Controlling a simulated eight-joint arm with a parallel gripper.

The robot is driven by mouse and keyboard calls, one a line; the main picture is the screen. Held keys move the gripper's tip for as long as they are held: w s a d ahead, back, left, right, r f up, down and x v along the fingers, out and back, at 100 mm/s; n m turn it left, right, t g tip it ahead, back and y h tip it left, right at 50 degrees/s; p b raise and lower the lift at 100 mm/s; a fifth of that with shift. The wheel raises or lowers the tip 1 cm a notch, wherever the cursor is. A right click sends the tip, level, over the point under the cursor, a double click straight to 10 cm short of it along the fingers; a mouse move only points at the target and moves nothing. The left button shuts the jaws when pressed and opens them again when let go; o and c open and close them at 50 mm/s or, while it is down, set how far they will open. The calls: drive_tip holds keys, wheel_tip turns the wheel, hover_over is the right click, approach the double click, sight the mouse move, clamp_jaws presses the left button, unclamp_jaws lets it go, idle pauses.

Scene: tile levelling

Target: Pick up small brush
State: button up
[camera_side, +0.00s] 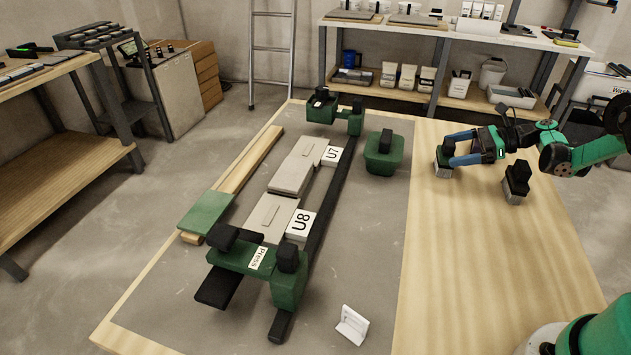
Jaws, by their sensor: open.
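My gripper (449,149) reaches in from the right over the wooden table top, its two blue fingers apart and pointing left. A small dark block with a pale grey base (443,170) stands at the fingertips, between or just beneath them; contact cannot be made out. A second small block, black on a pale grey base (515,190), stands upright on the wood below and right of the gripper. Either could be the small brush; their bristles are too small to tell.
The press (246,258), with green ends and dark rails, holds grey tiles (298,166) beside U7 and U8 labels. A green block with a black handle (384,155) stands right of it. A white card (352,326) stands in front.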

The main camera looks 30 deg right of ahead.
sight(439, 152)
drive_tip(key=x, duration=0.4)
drive_tip(key=shift+c, duration=0.2)
drive_tip(key=c, duration=1.2)
drive_tip(key=shift+r, duration=0.1)
